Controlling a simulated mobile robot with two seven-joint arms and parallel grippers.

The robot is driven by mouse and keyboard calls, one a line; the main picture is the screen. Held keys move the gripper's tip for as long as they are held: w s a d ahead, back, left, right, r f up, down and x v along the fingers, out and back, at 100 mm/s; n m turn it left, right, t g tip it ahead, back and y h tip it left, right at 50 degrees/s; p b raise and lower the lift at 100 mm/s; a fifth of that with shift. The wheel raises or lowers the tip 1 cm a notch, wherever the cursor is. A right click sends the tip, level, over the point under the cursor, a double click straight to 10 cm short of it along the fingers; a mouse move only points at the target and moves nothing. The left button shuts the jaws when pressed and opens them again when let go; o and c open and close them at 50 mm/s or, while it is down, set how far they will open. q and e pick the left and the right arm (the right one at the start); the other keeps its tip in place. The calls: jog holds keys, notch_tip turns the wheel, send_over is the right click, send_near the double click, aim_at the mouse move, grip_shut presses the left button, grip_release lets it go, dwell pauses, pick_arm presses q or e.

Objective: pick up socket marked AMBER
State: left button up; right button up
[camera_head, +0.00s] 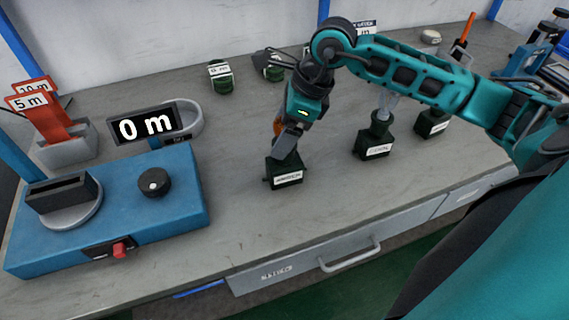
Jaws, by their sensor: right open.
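Several dark green sockets with white labels stand on the grey bench. The label letters are too small to read surely, so I cannot tell which one is marked AMBER. One socket (285,168) stands upright near the bench's front middle. My right gripper (285,150) points down at its top from above, with the jaws open around or just over its upper part; contact is not clear. A second socket (374,146) stands to the right, and a third (432,123) stands farther right. My left gripper is not in view.
A blue machine (150,215) with a black knob and red switch fills the left front. A display (145,124) reads "0 m". Red tags (45,112) stand in a grey holder behind it. More green items (221,77) lie at the back. A drawer handle (350,259) juts out in front.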

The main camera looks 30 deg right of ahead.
jog(key=shift+w+a+f, duration=0.2)
jog(key=shift+a+f, duration=0.05)
jog(key=shift+f, duration=0.4)
jog(key=shift+c, duration=0.5)
jog(key=c, duration=1.3)
jog(key=shift+c, duration=0.6)
jog(key=shift+r, duration=0.15)
